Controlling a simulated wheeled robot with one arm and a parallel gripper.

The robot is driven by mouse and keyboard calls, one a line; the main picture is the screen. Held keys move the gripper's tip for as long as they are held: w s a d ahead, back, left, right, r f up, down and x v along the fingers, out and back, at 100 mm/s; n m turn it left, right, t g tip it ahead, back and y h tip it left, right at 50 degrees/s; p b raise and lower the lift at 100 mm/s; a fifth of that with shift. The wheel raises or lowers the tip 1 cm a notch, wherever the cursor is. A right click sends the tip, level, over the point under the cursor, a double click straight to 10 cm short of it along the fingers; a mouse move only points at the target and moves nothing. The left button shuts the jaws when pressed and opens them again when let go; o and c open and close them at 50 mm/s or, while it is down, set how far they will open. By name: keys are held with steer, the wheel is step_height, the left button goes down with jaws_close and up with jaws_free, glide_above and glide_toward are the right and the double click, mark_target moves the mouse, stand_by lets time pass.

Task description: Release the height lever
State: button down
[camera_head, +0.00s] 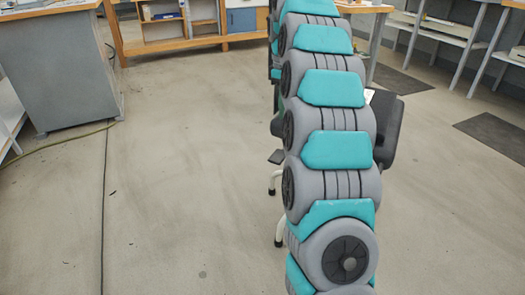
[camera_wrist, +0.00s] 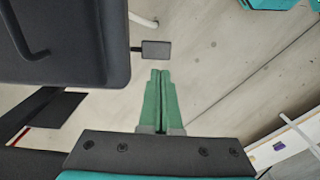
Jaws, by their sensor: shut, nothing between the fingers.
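The height lever (camera_wrist: 156,50) is a small dark paddle on a thin rod. It sticks out from the edge of a dark chair seat (camera_wrist: 60,40) in the wrist view. My gripper (camera_wrist: 160,72) has green fingers, pressed together and empty. Its tips point at the paddle and appear just short of it in the picture; I cannot tell the depth gap. In the head view, a dark paddle (camera_head: 277,157) shows left of my arm, and a dark chair part (camera_head: 387,125) shows to its right. My arm hides most of the chair, and my gripper is not visible there.
White chair legs (camera_head: 279,232) stand on the floor beside my arm. A grey cabinet (camera_head: 65,75) stands at the left, with a cable on the floor near it. Benches line the back and right. The floor (camera_head: 190,150) left of my arm is mostly clear.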

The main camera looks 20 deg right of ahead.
mark_target(279, 156)
steer(key=shift+w+a+f, duration=0.1)
steer(key=shift+w+f, duration=0.05)
steer(key=shift+w, duration=0.35)
steer(key=shift+f, duration=0.1)
step_height(279, 156, down, 14)
steer(key=shift+r+b, duration=0.1)
steer(key=shift+b, duration=0.3)
stand_by(0.6)
